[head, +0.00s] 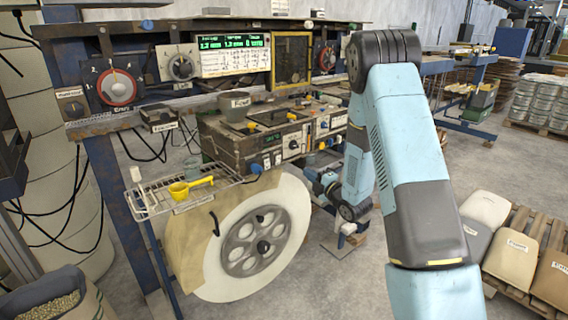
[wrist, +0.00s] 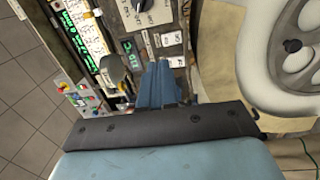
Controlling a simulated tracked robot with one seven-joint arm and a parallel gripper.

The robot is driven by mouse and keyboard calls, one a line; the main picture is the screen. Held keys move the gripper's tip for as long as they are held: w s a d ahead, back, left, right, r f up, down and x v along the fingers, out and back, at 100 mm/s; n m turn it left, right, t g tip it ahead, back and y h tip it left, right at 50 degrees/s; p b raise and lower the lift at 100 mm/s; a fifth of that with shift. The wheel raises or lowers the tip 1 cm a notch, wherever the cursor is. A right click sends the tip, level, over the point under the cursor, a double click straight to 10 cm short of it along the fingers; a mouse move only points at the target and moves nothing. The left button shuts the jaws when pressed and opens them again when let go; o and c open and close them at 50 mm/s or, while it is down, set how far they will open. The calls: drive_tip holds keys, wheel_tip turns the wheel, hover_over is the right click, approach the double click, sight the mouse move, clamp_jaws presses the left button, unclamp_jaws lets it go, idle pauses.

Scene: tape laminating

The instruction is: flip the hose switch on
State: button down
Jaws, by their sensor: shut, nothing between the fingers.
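No label reading "hose" is legible, so I cannot tell which control is the hose switch. The machine's control panel (head: 295,143) carries knobs, a small green display and white labels on its front. My gripper's blue fingers (wrist: 158,72) are shut and empty, pointing at the panel beside the labels and green display. I cannot tell whether they touch it. In the head view my arm's wrist end is low, right of the panel, with the fingertips unclear.
A large white reel (head: 225,267) stands below the panel at left. A wire rack (head: 155,195) holds a yellow scoop (head: 190,187). A grey cup (head: 234,106) sits on the machine. Sacks on a pallet (head: 510,285) lie at right. Grey floor is clear between.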

sight(279, 158)
drive_tip(key=shift+s+a+f+n+y, duration=0.1)
drive_tip(key=shift+s+f+n+y, duration=0.2)
drive_tip(key=shift+f, duration=0.25)
drive_tip(key=shift+s+a+f+n+y, duration=0.1)
drive_tip(key=shift+f+n+y, duration=0.1)
drive_tip(key=shift+f+y, duration=0.25)
drive_tip(key=x, duration=1.4)
